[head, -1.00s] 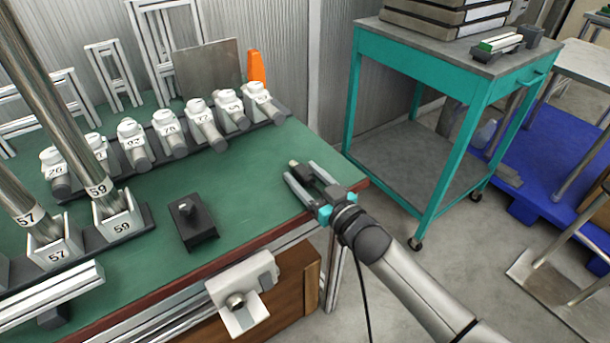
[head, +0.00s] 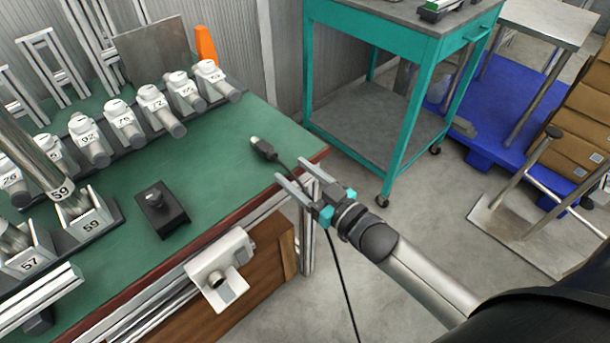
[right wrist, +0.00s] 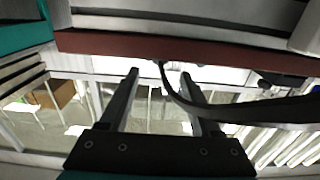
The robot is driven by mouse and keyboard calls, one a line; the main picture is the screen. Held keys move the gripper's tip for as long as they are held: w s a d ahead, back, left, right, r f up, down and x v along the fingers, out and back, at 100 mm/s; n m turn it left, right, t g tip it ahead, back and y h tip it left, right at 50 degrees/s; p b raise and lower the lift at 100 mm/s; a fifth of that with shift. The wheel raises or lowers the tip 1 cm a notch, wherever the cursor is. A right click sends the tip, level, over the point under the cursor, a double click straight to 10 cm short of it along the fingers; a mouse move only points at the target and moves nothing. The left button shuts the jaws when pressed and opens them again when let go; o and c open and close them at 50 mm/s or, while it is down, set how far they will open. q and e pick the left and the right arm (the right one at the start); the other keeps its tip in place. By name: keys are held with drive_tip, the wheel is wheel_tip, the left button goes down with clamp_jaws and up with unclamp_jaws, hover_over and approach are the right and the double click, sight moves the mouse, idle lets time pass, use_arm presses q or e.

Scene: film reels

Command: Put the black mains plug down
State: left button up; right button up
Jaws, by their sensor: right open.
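The black mains plug (head: 263,148) lies on the green bench top (head: 225,165) near its right end. Its black cable runs from it past the bench edge and hangs down toward the floor. My right gripper (head: 292,171) is open and empty at the bench edge, a little short of the plug and apart from it. In the right wrist view the open fingers (right wrist: 159,73) point at the red-brown bench edge, and the cable (right wrist: 200,108) passes close to the right finger. I cannot make out the plug itself there. My left gripper is not in view.
A black block with a knob (head: 160,208) stands on the bench. Behind it is a row of numbered white holders (head: 122,123). A teal cart (head: 400,120) stands to the right, with bare floor between. A white bracket (head: 222,270) sticks out from the bench front.

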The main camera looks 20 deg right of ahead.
drive_tip(key=s+d+f+m+g+h, duration=0.1)
drive_tip(key=s+d+f+g+h, duration=0.25)
drive_tip(key=f, duration=0.75)
drive_tip(key=s+d+f+m+g+h, duration=0.15)
drive_tip(key=s+f+g, duration=0.25)
drive_tip(key=s+f, duration=0.45)
drive_tip(key=s+a+f+g, duration=0.2)
drive_tip(key=s+f+g, duration=0.1)
drive_tip(key=s+f, duration=0.3)
drive_tip(key=s+a+f+g+h, duration=0.1)
drive_tip(key=s+f+g, duration=0.3)
drive_tip(key=s+f, duration=0.2)
drive_tip(key=shift+s+a+f+n, duration=0.35)
drive_tip(key=shift+s, duration=0.3)
